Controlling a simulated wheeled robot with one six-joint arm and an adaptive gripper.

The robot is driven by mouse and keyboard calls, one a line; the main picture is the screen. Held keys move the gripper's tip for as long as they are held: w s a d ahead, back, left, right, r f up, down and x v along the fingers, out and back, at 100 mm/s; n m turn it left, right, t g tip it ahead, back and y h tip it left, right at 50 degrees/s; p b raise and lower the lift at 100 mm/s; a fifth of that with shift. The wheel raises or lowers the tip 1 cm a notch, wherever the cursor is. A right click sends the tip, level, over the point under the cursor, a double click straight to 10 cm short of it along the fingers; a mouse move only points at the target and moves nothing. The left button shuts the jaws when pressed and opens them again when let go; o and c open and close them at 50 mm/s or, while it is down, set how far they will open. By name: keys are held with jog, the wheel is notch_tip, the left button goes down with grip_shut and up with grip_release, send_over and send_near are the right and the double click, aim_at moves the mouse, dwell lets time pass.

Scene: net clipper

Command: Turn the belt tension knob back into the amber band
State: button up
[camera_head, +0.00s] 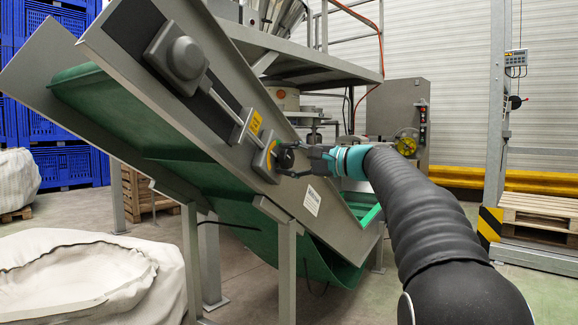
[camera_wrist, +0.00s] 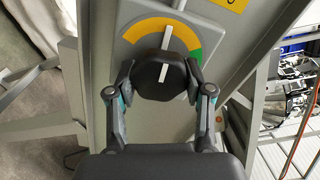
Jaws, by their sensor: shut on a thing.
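The black belt tension knob (camera_wrist: 160,75) sits on a grey plate on the conveyor's side frame. A white pointer mark (camera_wrist: 168,38) on it points nearly straight up in the wrist view. Behind the knob is a dial arc with an amber band (camera_wrist: 146,29) across the top left and a green part (camera_wrist: 196,54) at the right. The pointer's tip lies over the amber part. My gripper (camera_wrist: 160,90) is shut on the knob, one finger on each side. In the head view my gripper (camera_head: 300,160) reaches the knob (camera_head: 285,158) from the right, partly covering it.
The sloping conveyor frame (camera_head: 225,140) with its green belt (camera_head: 110,105) fills the middle. A grey box (camera_head: 178,57) and rod lie up the slope. A white sack (camera_head: 80,275) stands at front left, blue crates (camera_head: 62,165) behind.

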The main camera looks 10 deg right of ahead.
jog(key=shift+d+n, duration=0.1)
jog(key=shift+n, duration=0.3)
jog(key=o, duration=1.1)
jog(key=shift+w, duration=0.1)
jog(key=shift+o, duration=0.3)
jog(key=v, duration=1.2)
